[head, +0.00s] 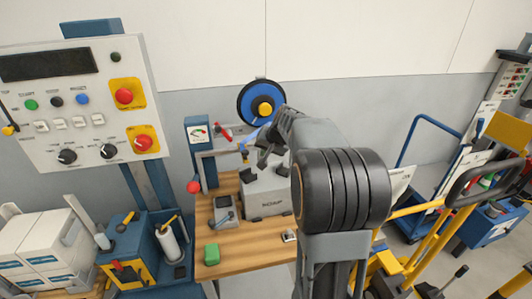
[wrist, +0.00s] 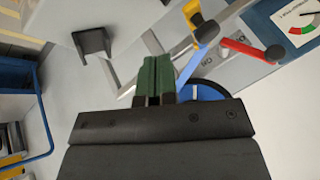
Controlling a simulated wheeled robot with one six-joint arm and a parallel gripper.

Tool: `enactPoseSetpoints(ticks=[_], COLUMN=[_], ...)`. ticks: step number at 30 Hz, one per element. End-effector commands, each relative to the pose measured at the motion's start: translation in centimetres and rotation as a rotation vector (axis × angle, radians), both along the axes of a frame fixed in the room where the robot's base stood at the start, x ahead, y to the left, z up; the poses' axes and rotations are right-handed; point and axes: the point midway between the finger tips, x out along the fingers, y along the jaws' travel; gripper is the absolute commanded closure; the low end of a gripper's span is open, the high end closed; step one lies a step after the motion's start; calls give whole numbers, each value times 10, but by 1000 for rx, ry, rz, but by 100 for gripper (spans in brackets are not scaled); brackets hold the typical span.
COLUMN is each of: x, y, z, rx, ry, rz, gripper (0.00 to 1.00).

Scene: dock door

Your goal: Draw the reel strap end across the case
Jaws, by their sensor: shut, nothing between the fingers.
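The blue reel (head: 247,103) with a yellow hub is mounted at the wall behind the bench. In the wrist view, part of its blue rim (wrist: 208,93) shows behind my gripper. A blue strap (wrist: 190,66) runs up from behind my fingers to a yellow end piece (wrist: 196,14). The grey case (head: 268,203) stands on the bench and also shows in the wrist view (wrist: 125,15). My gripper (wrist: 155,68) has its green fingertips together, empty, beside the strap and apart from its yellow end. In the head view my arm hides part of the case.
A red-handled lever (wrist: 250,50) and a gauge box (head: 199,133) are close to the strap. A green block (head: 211,254) and a grey device (head: 226,213) lie on the wooden bench (head: 244,252). A control panel (head: 78,103) stands left; yellow-framed trolley right.

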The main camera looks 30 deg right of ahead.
Motion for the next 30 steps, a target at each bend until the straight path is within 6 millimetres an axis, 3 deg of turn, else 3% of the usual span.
enactPoseSetpoints(ticks=[6,15,30], x=[-25,-47,-52], y=[-1,-4,-5], z=[40,73,80], rx=[-4,-3,-2], ry=[-6,-5,-3], rz=[2,2,3], gripper=[100,100,100])
